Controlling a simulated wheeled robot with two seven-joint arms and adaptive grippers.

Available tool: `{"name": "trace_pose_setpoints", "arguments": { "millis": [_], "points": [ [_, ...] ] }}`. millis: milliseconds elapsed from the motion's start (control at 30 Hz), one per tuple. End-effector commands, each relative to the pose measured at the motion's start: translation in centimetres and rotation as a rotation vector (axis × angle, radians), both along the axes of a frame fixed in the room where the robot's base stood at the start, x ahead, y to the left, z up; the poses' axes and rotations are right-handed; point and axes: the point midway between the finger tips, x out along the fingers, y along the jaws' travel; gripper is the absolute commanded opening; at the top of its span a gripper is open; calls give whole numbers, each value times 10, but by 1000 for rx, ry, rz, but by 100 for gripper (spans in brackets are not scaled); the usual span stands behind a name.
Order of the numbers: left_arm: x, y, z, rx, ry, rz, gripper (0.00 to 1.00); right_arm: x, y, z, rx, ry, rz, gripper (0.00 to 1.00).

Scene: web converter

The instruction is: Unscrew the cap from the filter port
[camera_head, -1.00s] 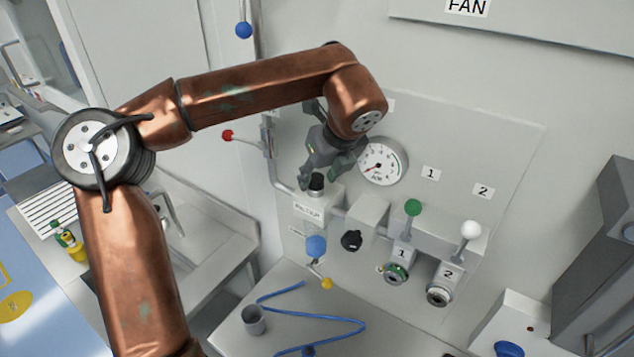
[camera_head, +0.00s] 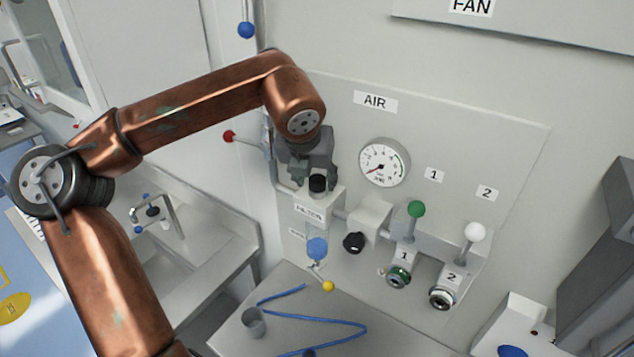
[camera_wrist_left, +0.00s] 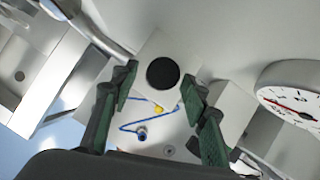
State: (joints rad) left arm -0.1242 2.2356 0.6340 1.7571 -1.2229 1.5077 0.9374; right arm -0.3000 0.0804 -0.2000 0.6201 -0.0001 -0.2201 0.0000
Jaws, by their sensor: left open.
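The black cap (camera_head: 317,184) sits on top of the white filter block (camera_head: 318,204), which bears a FILTER label. In the left wrist view the cap (camera_wrist_left: 162,73) shows as a dark disc between and beyond my open fingers. My left gripper (camera_head: 312,172) is open and empty, just above and behind the cap in the head view. In the left wrist view my left gripper (camera_wrist_left: 157,105) has its green-padded fingers on either side of the cap's line, apart from it as far as I can see. My right gripper is not in view.
A pressure gauge (camera_head: 384,162) is on the panel right of the filter. A black knob (camera_head: 354,242), green lever (camera_head: 416,209) and white lever (camera_head: 474,231) are farther right. A blue hose (camera_head: 330,319) lies on the bench.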

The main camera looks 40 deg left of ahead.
Motion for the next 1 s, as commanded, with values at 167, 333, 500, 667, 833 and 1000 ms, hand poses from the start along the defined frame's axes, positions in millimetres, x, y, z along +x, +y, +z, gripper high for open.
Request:
{"name": "trace_pose_setpoints", "arguments": {
  "millis": [167,333,500,667,833,1000],
  "points": [
    [0,0,0,1,1,-5,42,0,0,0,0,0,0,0],
    [-1,1,1,-5,0,-57,42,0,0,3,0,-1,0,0],
    [-2,4,2,-5,-3,-252,42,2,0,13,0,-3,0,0],
    [-2,5,1,-2,-2,-341,42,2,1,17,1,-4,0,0],
    [-2,5,0,1,0,-355,42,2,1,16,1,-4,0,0],
    [-2,5,0,1,0,-353,35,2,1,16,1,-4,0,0]
  ]
}}
